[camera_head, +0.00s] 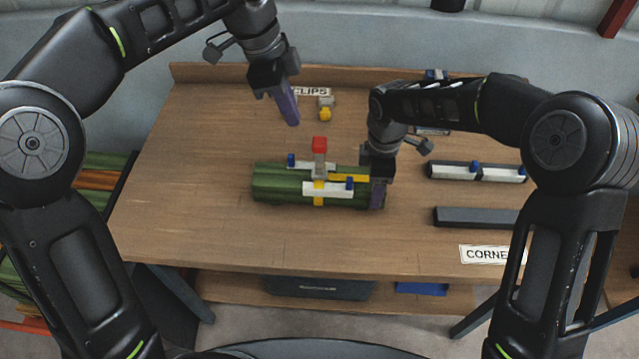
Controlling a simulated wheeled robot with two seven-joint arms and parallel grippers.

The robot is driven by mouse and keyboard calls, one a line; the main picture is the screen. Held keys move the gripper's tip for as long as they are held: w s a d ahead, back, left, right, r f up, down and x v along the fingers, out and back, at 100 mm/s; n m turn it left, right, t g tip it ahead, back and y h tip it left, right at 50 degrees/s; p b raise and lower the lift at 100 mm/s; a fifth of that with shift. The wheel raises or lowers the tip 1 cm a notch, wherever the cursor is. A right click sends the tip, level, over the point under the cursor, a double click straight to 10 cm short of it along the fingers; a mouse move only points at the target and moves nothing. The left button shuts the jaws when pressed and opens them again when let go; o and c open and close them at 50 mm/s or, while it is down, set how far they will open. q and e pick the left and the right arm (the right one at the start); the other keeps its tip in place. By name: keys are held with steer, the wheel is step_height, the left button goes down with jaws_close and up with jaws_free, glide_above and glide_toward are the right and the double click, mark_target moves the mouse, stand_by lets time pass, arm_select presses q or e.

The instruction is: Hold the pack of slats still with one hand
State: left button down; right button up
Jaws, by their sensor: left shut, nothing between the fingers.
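The pack of green slats (277,184) lies lengthwise on the wooden table. White corner pieces (318,190) with blue knobs sit on it, and a yellow band with a grey and red clip (319,150) crosses its middle. My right gripper (377,193) is down at the pack's right end, its purple fingers against or over the slats. Its grip is hidden by its own body, so I cannot tell whether it is closed on them. My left gripper (289,108) is shut and empty, above the table behind the pack, pointing down.
A small grey and yellow clip (325,108) lies near the clips label at the back. A dark rail with white corner pieces (475,172) and a dark bar (475,217) lie at the right, behind the corner label (487,254). The table's left and front are clear.

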steer(key=o, duration=1.6)
steer(key=shift+o, duration=0.2)
step_height(320, 180, up, 12)
steer(key=shift+f, duration=0.1)
